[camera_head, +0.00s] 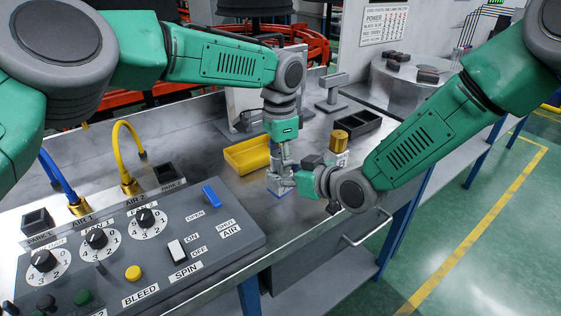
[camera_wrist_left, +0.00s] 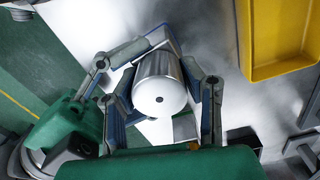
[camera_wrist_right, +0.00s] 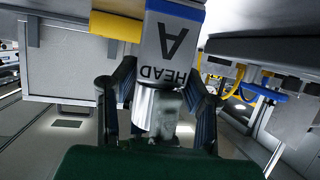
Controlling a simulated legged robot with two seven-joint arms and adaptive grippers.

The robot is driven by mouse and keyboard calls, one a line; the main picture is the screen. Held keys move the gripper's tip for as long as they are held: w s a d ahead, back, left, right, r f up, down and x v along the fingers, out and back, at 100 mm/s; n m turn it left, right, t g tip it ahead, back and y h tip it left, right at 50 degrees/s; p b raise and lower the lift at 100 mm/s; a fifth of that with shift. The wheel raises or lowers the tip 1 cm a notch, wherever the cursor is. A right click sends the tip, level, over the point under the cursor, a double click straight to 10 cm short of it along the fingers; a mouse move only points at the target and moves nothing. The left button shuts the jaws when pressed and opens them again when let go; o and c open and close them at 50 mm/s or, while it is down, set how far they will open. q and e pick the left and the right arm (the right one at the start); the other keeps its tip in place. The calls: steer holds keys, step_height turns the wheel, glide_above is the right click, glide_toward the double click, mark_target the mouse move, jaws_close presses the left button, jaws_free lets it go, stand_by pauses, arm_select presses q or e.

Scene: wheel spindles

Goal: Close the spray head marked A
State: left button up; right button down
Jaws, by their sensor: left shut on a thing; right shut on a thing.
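The spray head marked A shows in the right wrist view as a white and blue block (camera_wrist_right: 174,42) with upside-down "HEAD A" lettering and a silver cylinder (camera_wrist_right: 146,108) adjoining it. The left wrist view shows the silver cylinder (camera_wrist_left: 160,88) end-on with a dark centre hole. My left gripper (camera_head: 283,160) comes from above, and its fingers (camera_wrist_left: 163,75) are shut on the cylinder. My right gripper (camera_head: 285,182) comes from the right, and its fingers (camera_wrist_right: 158,80) are shut around the head near the block's edge. The exact finger contacts are partly hidden.
A yellow tray (camera_head: 246,160) stands left of the grippers. A gold-topped part (camera_head: 340,141) and a black bin (camera_head: 362,126) stand behind right. A control panel (camera_head: 110,262) with knobs and switches fills the front left. The bench edge is close on the right.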

arm_select(q)
steer(key=o, duration=1.3)
steer(key=shift+a, duration=0.1)
steer(key=shift+r, duration=2.3)
steer(key=o, duration=0.6)
steer(key=shift+c, duration=0.2)
step_height(320, 180, up, 12)
steer(key=shift+w, duration=0.15)
steer(key=shift+f, duration=0.1)
arm_select(e)
steer(key=c, duration=0.8)
jaws_free()
steer(key=shift+c, duration=0.2)
